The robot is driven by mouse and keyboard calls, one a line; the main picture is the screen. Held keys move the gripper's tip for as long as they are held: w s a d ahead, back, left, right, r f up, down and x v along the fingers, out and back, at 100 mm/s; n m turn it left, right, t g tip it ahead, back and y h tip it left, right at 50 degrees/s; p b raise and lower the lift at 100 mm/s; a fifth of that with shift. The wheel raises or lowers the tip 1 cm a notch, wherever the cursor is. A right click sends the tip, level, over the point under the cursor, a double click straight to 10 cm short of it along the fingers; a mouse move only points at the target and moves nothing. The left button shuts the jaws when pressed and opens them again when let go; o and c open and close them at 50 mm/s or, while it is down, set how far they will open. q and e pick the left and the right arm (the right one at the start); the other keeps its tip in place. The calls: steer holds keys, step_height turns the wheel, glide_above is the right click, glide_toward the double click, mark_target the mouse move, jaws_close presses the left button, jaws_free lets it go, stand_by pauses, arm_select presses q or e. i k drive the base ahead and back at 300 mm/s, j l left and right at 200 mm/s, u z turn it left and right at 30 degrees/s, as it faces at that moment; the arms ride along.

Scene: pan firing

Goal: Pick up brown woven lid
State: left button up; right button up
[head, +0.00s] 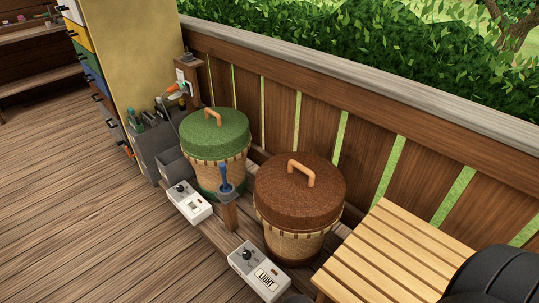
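The brown woven lid (282,199) sits on a round tan woven basket (291,246) right of the middle. It has an orange-tan arched handle (302,173) on top. The lid covers the basket, so the inside is hidden. Nothing touches the lid or its handle. Neither of my grippers' fingers shows. A dark rounded part at the lower right corner looks like a piece of my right arm, well apart from the lid.
A green-lidded basket (214,138) stands behind and left of the brown one. A slatted wooden table (396,258) stands close on the right. A wooden railing (378,126) runs behind. Two control boxes, one marked LIGHT (258,270), lie in front. The plank floor (85,220) is clear.

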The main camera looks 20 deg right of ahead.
mark_target(301, 193)
steer(key=z, duration=1.15)
steer(key=i+l+z, duration=0.25)
steer(key=i, duration=0.15)
steer(key=i+z, duration=0.3)
steer(key=i, duration=0.15)
